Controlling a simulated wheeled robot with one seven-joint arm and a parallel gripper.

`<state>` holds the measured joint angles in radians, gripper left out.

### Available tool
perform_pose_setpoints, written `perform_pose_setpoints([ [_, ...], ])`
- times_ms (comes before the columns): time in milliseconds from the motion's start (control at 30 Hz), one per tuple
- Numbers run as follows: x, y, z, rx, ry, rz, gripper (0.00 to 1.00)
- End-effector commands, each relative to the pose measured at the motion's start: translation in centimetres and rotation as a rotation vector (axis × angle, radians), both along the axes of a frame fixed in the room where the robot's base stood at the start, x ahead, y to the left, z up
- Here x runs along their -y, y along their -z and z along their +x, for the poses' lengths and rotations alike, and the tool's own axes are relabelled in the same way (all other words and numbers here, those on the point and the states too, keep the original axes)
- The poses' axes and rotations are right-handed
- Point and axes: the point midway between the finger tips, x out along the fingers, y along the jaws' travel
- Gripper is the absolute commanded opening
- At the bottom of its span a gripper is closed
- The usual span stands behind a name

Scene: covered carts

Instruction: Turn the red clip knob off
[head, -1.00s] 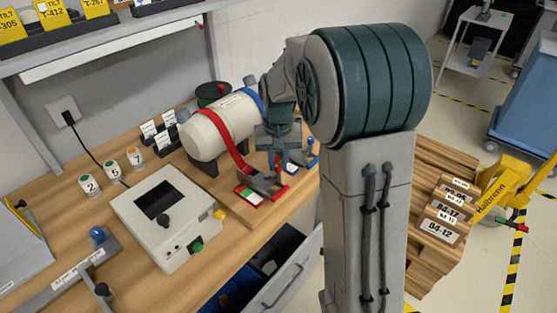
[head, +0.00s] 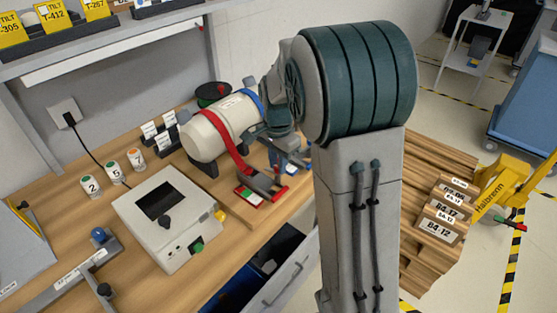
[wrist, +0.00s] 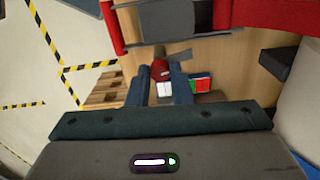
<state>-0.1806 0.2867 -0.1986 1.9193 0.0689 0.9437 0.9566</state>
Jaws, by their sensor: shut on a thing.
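The cream cylinder (head: 208,135) lies on its side on the bench, with a red strap (head: 232,146) around it. The red strap runs down to a red-edged clip (head: 264,183) at the bench's front, beside a small card with red and green fields (head: 248,195). In the wrist view, a red knob (wrist: 160,69) sits between the fingertips of my gripper (wrist: 162,78), which is shut on it. The red and green card (wrist: 200,85) shows just right of the fingers. In the head view, my arm partly hides my gripper (head: 286,155), and I cannot make out the knob there.
A blue strap (head: 255,98) circles the cylinder's far end. A white box with a dark screen (head: 165,220) stands left of the clip. An open drawer (head: 285,275) juts out below the bench. Wooden pallets with labelled boxes (head: 440,220) stand to the right.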

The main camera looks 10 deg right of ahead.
Motion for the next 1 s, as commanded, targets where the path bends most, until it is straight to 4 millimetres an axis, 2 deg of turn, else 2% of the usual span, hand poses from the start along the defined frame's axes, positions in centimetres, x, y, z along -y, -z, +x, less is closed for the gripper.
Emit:
perform_pose_setpoints([
  [300, -0.03, -0.25, 0.24, 0.01, 0.103, 0.001, 0.0],
  [800, -0.04, -0.27, 0.27, 0.011, 0.119, 0.001, 0.0],
  [833, -0.04, -0.27, 0.27, 0.011, 0.119, 0.001, 0.25],
  [900, -0.03, -0.24, 0.24, 0.01, 0.118, 0.001, 0.41],
  [1000, -0.02, -0.18, 0.18, 0.007, 0.119, 0.0, 0.41],
])
